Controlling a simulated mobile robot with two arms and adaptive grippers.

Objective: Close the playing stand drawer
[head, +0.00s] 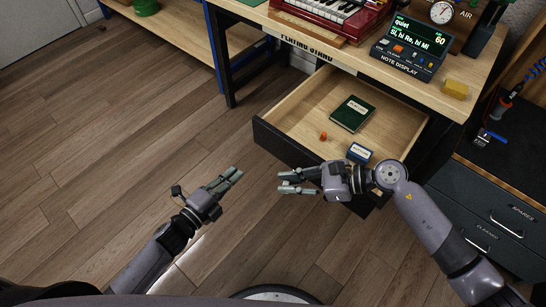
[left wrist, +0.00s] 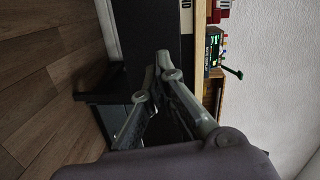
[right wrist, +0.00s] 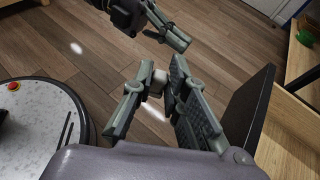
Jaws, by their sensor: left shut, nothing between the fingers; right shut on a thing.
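The playing stand drawer (head: 283,146) is pulled well out from under the wooden desk. A dark green book (head: 352,114), a small orange object (head: 323,136) and a blue box (head: 359,153) lie inside. My right gripper (head: 284,182) is at the outer side of the drawer front. My left gripper (head: 238,173) is shut and empty, left of the right one, above the floor.
The desktop (head: 415,92) holds a red keyboard (head: 325,14), a note display (head: 408,48) and a yellow block (head: 455,89). A dark cabinet (head: 490,205) stands at right. Wooden floor (head: 110,130) is clear at left. A round grey-topped thing (right wrist: 45,130) shows in the right wrist view.

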